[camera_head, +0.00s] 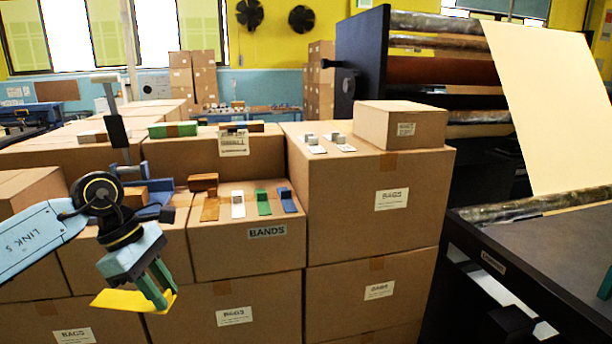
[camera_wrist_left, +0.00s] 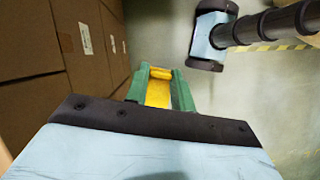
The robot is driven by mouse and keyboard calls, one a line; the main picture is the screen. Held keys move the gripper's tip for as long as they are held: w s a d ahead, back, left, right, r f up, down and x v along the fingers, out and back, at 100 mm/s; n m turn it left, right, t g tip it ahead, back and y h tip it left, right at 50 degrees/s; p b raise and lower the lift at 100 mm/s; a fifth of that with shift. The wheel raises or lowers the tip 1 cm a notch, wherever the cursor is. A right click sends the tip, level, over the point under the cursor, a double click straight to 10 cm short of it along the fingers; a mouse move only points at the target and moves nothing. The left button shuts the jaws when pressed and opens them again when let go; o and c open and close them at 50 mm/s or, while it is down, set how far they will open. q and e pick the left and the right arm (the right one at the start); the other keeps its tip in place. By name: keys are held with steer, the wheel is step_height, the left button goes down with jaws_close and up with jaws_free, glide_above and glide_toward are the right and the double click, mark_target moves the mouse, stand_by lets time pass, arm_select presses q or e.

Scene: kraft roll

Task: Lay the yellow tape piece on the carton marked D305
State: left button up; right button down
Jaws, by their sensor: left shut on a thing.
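My left gripper (camera_head: 158,285) has green fingers and is shut on the yellow tape piece (camera_head: 112,299). It holds the piece in the air in front of the stacked cartons, low at the left. The left wrist view shows the yellow piece (camera_wrist_left: 158,93) between the two green fingers (camera_wrist_left: 159,88), with floor beyond. I cannot read D305 on any carton; the legible labels say BAGS or BANDS. A green bit at the right edge of the head view may be a fingertip of my right gripper (camera_head: 606,284); its jaws cannot be judged.
The BANDS carton (camera_head: 280,257) carries brown, white, green and blue pieces on top. A taller BAGS carton (camera_head: 340,200) stands to its right, with white pieces and a smaller carton (camera_head: 400,125) on it. A black machine (camera_head: 360,80) with a paper roll stands at right.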

arm_select(q)
steer(key=s+d+f+m+g+y+b, duration=0.2)
steer(key=s+d+f+m+g+y, duration=0.2)
steer(key=m, duration=1.3)
steer(key=shift+s+d+f+m+y+b, duration=0.3)
steer(key=shift+s+d+f, duration=0.2)
steer(key=shift+s+f, duration=1.55)
steer(key=shift+w+f, duration=0.4)
steer(key=shift+f, duration=0.15)
